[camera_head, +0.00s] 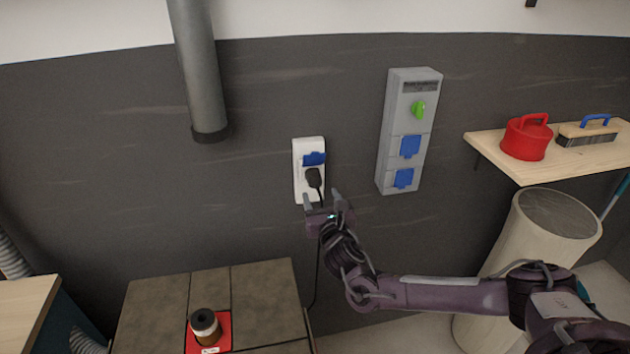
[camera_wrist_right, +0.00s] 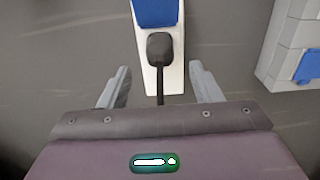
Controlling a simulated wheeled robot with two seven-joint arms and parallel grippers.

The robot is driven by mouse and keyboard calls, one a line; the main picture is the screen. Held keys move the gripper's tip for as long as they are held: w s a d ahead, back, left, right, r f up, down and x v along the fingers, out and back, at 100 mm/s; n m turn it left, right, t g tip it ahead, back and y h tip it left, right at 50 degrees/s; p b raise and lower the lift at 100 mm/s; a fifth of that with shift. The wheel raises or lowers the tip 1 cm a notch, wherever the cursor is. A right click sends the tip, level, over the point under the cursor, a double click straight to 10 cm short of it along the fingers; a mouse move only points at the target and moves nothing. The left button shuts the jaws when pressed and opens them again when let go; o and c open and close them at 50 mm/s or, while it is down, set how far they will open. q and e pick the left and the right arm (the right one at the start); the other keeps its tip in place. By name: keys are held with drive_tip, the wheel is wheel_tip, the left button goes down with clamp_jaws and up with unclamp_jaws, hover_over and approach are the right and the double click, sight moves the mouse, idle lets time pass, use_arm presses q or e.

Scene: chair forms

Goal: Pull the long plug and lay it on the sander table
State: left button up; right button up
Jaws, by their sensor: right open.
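The long plug (camera_head: 313,178) is black and sits in the lower part of a white wall socket (camera_head: 298,170) with a blue flap. Its black cord hangs down behind my right gripper. The plug also shows in the right wrist view (camera_wrist_right: 160,47), ahead of the fingers and between their lines. My right gripper (camera_head: 322,198) is open, just below and in front of the plug, not closed on it; its fingers also show in the right wrist view (camera_wrist_right: 160,85). The sander table (camera_head: 160,300), brown and tiled, stands at the lower left. My left gripper is not in view.
A brown jar on a red plate (camera_head: 222,325) is at the sander table's front; its back is clear. A grey box with blue sockets (camera_head: 408,130) is right of the plug. A shelf (camera_head: 540,165) holds a red container (camera_head: 526,142). A grey pipe (camera_head: 197,70) hangs left.

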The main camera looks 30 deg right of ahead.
sight(318, 188)
drive_tip(key=b+x, duration=0.3)
drive_tip(key=x, duration=0.4)
drive_tip(key=shift+f, duration=0.2)
drive_tip(key=shift+w+d+r+b, duration=0.1)
drive_tip(key=shift+w+d+b, duration=0.05)
drive_tip(key=shift+w+b, duration=0.35)
idle(0.4)
clamp_jaws()
drive_tip(key=shift+s, duration=0.1)
drive_tip(key=shift+s+p, duration=0.25)
drive_tip(key=shift+p, duration=0.2)
drive_tip(key=shift+p+v, duration=0.4)
drive_tip(key=shift+v, duration=0.6)
drive_tip(key=shift+p+v, duration=1.05)
drive_tip(key=shift+v, duration=0.65)
